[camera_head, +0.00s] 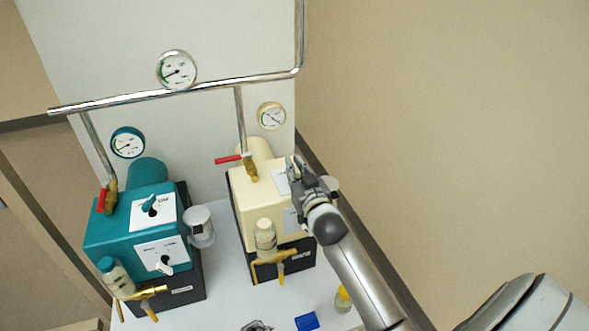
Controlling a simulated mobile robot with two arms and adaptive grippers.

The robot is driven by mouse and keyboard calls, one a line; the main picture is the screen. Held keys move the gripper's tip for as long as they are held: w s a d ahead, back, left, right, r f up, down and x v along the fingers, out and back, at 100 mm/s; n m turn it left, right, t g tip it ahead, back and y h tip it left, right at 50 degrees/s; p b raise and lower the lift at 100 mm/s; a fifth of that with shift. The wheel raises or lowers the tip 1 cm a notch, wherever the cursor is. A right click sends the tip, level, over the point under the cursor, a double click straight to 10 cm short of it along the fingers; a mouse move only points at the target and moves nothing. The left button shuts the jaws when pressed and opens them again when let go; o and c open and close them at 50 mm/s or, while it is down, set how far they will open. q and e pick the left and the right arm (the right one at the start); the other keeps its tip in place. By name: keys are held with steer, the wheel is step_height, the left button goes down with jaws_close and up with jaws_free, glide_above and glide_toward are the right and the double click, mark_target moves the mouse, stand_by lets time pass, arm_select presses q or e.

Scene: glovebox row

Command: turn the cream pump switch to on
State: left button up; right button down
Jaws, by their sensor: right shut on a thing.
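The cream pump (255,210) stands at the middle of the bench, with a white switch plate (282,184) on its upper face. My right gripper (294,169) is at the right part of this plate, its fingers shut on the switch there. The gripper covers the switch, so I cannot tell its setting. A lower white plate (291,217) on the pump is partly hidden by my right wrist. My left gripper is out of view.
A teal pump (120,228) stands to the left. A valve with a red handle (231,159) rises behind the cream pump. In front are a cream bottle (265,240) and brass valve (280,261). A blue item (307,321) and yellow-capped vial (343,298) lie nearer.

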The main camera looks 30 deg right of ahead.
steer(key=c, duration=1.5)
jaws_free()
steer(key=shift+s+a, duration=0.15)
steer(key=shift+s, duration=0.4)
steer(key=v, duration=1.1)
steer(key=shift+f, duration=0.1)
